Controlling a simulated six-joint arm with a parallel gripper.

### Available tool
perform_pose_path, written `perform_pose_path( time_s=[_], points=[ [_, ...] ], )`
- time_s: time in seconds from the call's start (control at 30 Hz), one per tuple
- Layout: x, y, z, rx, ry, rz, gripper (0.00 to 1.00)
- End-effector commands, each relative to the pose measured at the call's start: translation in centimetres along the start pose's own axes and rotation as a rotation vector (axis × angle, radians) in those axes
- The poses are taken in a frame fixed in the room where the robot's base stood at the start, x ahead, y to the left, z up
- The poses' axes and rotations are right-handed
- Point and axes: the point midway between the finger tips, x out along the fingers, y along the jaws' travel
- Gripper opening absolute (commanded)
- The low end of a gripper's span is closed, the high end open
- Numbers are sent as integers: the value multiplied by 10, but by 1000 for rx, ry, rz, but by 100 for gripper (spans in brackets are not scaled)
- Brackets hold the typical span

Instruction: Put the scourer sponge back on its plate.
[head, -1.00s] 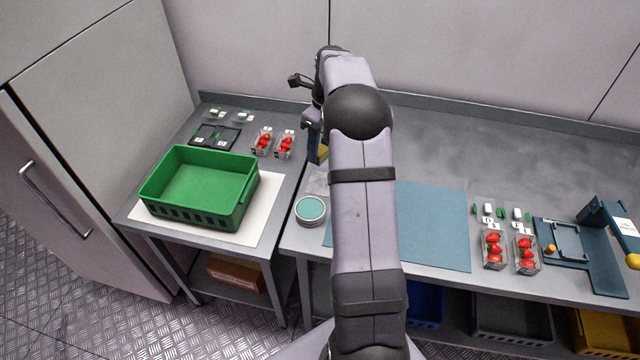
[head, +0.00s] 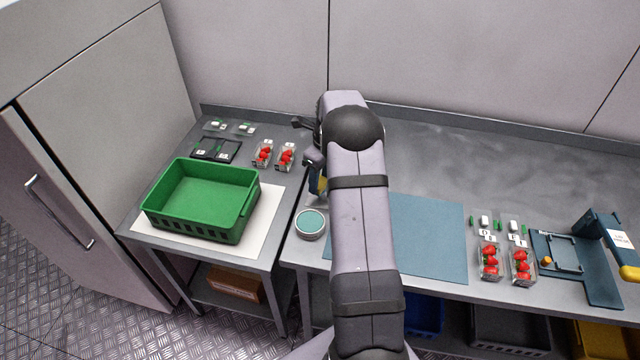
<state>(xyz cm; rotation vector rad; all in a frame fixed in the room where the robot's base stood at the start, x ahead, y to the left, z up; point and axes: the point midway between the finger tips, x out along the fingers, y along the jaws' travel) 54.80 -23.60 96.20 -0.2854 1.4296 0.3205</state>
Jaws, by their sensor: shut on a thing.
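My gripper (head: 317,172) is only partly seen, left of my arm over the left end of the long bench, with its fingertips largely hidden. It is shut on a small blue and yellow thing, which I take for the scourer sponge (head: 322,187). Most of the sponge is hidden by my arm. A round teal-topped dish with a pale rim (head: 311,223) stands just below it in the picture, near the bench's left edge. I cannot tell whether this dish is the sponge's plate. No other plate is clearly visible.
A green crate (head: 203,199) stands on a white sheet on the left table. Strawberry punnets (head: 286,157) sit behind it, to the right. A blue mat (head: 430,238) lies right of my arm, with more punnets (head: 489,260) and a blue fixture (head: 592,262) beyond.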

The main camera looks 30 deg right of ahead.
Motion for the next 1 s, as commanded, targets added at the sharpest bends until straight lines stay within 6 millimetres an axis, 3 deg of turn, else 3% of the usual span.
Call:
perform_pose_path(
  time_s=[0.23, 0.67, 0.7, 0.77, 1.0],
  points=[
    [25, 0, -3, 1, 1, 2, 20],
    [31, 0, -4, 0, 0, 1, 20],
    [31, 0, -4, 0, 0, 1, 44],
    [31, 0, -4, 0, 0, 0, 58],
    [31, 0, -4, 0, 0, 1, 60]
  ],
)
